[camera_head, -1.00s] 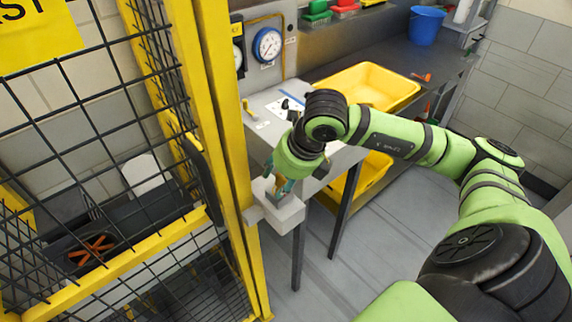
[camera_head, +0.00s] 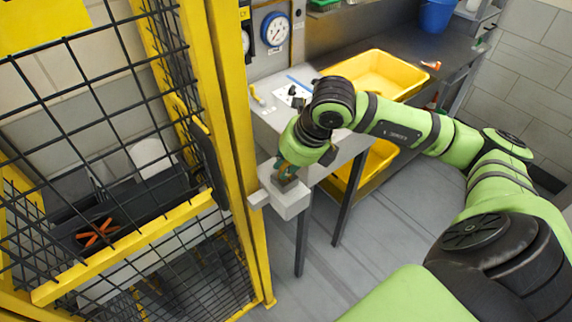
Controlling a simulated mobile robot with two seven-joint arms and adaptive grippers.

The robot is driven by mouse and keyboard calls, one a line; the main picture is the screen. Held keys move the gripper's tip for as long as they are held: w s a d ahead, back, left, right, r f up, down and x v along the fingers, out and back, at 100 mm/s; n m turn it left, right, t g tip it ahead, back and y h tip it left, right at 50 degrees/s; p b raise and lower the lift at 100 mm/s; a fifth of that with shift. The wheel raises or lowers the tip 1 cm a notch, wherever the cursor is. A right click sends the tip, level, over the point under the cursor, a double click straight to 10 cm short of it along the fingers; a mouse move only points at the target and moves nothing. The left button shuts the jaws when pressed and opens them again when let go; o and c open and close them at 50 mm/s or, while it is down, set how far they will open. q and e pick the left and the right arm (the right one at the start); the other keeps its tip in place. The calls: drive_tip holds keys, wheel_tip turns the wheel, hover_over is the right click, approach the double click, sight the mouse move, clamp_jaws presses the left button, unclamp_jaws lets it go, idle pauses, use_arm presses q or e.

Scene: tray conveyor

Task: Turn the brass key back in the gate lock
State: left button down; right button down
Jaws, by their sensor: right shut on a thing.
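The gate lock is a pale grey box (camera_head: 289,203) fixed on the yellow post (camera_head: 243,150) of the mesh gate. My right gripper (camera_head: 284,176) is at the top of the lock box, pointing down. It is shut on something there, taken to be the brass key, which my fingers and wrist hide. I cannot see the key's angle. My left gripper is not in view.
A yellow mesh gate (camera_head: 120,251) stands at the left, with a dark tray of orange pieces (camera_head: 97,232) behind it. A bench with a yellow tray (camera_head: 415,88), a blue bucket (camera_head: 437,16) and a blue-rimmed gauge (camera_head: 275,29) is behind. Floor to the right is clear.

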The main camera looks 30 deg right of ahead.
drive_tip(key=shift+w+d+n+y+b, duration=0.15)
drive_tip(key=shift+n+y+b, duration=0.25)
drive_tip(key=shift+n+b, duration=0.4)
drive_tip(key=shift+n, duration=0.7)
drive_tip(key=shift+b, duration=0.3)
drive_tip(key=shift+r+n+g+y+b, duration=0.1)
drive_tip(key=shift+n+g+y+b, duration=0.4)
drive_tip(key=shift+n, duration=1.4)
drive_tip(key=shift+n+g+y, duration=0.4)
drive_tip(key=shift+n+g, duration=0.1)
drive_tip(key=shift+n, duration=0.4)
